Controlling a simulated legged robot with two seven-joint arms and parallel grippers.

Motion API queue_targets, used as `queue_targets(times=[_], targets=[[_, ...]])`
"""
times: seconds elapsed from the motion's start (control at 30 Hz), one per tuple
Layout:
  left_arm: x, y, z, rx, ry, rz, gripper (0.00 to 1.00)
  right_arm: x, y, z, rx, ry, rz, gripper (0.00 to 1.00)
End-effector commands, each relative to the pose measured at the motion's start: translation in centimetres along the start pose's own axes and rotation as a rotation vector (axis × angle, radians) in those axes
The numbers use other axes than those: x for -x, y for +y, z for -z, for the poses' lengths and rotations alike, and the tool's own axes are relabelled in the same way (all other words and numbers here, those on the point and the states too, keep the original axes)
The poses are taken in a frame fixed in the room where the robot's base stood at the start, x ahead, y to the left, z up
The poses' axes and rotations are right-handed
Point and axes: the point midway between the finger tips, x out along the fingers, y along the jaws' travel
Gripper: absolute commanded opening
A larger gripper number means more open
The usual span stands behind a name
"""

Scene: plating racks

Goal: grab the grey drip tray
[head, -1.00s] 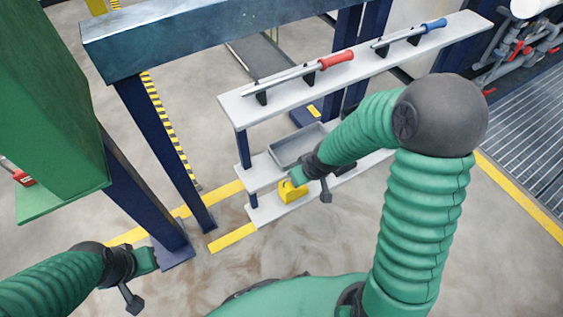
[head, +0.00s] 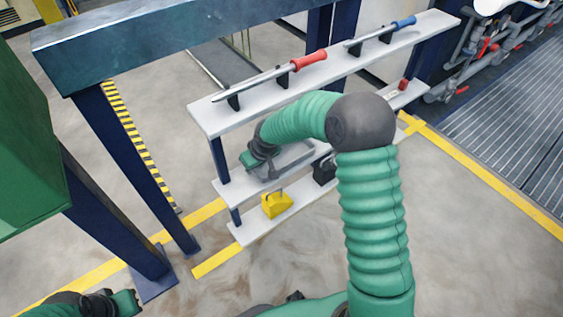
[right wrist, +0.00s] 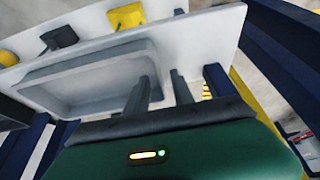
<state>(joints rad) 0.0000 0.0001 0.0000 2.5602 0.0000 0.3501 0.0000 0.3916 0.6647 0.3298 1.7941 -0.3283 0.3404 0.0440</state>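The grey drip tray (head: 294,156) is a shallow rectangular tray on the middle white shelf of the rack, partly hidden behind my right forearm. In the right wrist view the tray (right wrist: 75,82) lies left of and behind the fingers. My right gripper (head: 249,162) is at the tray's left end. In the wrist view its two fingers (right wrist: 163,88) are apart; one overlaps the tray's end rim and the other is outside it. I cannot tell whether they touch it. My left gripper (head: 126,301) is low at the left, away from the rack; its fingers are not clear.
The top shelf (head: 215,117) above the tray carries a red-handled tool (head: 310,58) and a blue-handled tool (head: 402,23) on black holders. A yellow object (head: 276,205) is on the bottom shelf. A blue post (head: 130,165) stands left of the rack.

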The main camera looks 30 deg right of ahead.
Motion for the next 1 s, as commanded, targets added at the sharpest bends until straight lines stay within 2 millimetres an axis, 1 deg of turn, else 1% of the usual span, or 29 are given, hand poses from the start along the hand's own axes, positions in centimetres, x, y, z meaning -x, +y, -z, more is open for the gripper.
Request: queue_targets(times=[0.03, 0.37, 0.97, 1.0], targets=[[-0.39, 0.00, -0.09, 0.000, 0.000, 0.000, 0.00, -0.52, 0.01, -0.04, 0.000, 0.001, 0.000, 0.29], [-0.16, 0.00, -0.02, 0.000, 0.001, 0.000, 0.00, -0.39, 0.02, 0.03, 0.001, 0.001, -0.001, 0.29], [0.09, 0.00, 0.04, 0.000, 0.000, 0.000, 0.00, -0.85, 0.00, -0.18, 0.001, 0.001, 0.000, 0.29], [0.09, 0.00, 0.03, 0.000, 0.000, 0.000, 0.00, -0.85, 0.00, -0.18, 0.001, 0.001, -0.001, 0.24]])
